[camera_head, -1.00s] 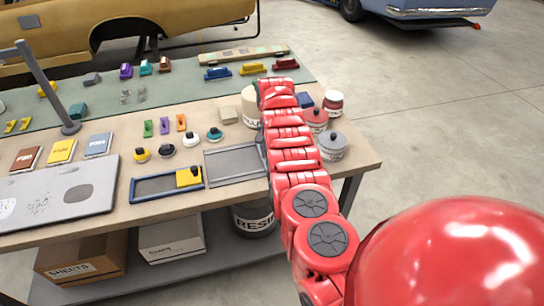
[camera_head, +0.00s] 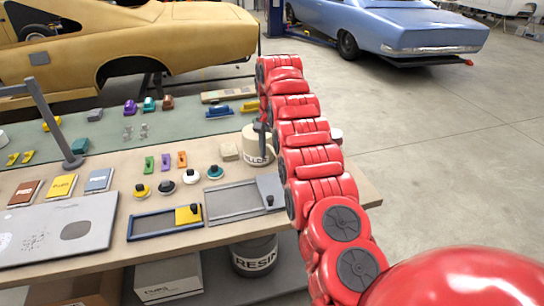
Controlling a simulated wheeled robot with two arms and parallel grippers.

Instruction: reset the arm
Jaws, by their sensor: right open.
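My right arm (camera_head: 310,150) is red and reaches from the lower right up over the right end of the workbench. Its far end bends down near the top of the arm. My right gripper (camera_head: 263,140) is a small dark shape there, in front of the cream tub (camera_head: 254,153); its jaws are open and I see nothing held in them. Whether it touches the tub I cannot tell. My left arm and gripper are out of view.
The workbench (camera_head: 120,215) holds a blue-rimmed tray (camera_head: 150,228), a grey tray (camera_head: 232,207), small colored blocks, knobs and boxes. A resin bucket (camera_head: 255,258) stands below. Jars are mostly hidden behind my arm. Open floor (camera_head: 440,170) lies to the right.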

